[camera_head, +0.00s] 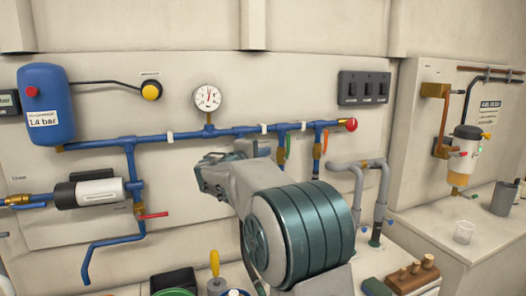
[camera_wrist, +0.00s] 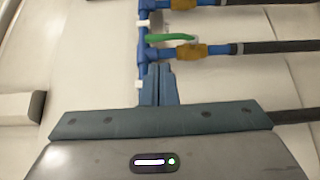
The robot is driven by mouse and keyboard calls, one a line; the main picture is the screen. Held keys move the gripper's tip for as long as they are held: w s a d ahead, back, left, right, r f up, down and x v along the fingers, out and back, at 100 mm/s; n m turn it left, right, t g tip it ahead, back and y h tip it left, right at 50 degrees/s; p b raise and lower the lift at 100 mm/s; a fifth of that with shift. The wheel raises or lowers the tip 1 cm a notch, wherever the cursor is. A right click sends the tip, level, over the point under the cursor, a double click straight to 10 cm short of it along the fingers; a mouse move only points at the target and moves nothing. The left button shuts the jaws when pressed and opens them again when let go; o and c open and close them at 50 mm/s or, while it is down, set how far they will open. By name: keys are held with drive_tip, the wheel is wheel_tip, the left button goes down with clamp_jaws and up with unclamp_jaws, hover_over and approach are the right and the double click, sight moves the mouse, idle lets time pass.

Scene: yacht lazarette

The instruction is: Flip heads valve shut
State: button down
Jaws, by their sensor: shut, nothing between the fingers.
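A valve with a green lever (camera_wrist: 172,38) and a brass body (camera_wrist: 189,52) sits on a branch of the blue pipe (camera_wrist: 142,65) in the wrist view. The lever lies along its branch. In the head view the green lever (camera_head: 287,146) hangs below the pipe, and an orange lever (camera_head: 325,140) hangs to its right. I cannot read which valve is the heads valve. My gripper (camera_wrist: 158,72) is shut and empty, its fingertips close to the pipe in the wrist view, below the green lever. Contact cannot be told. My arm hides part of the branches in the head view.
A red lever (camera_head: 153,215) sits at the lower left pipe. A gauge (camera_head: 207,97), a blue tank (camera_head: 45,103) and a switch panel (camera_head: 364,88) are on the wall. Grey hoses (camera_head: 358,185) stand right of my arm. Tools and a wooden block (camera_head: 412,275) lie below.

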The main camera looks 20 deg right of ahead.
drive_tip(key=p+x, duration=0.3)
drive_tip(key=x, duration=0.7)
drive_tip(key=shift+w+d, duration=0.15)
drive_tip(key=shift+d, duration=0.15)
drive_tip(key=shift+a+r+p, duration=0.1)
drive_tip(key=shift+r+p, duration=0.05)
drive_tip(key=shift+p, duration=0.25)
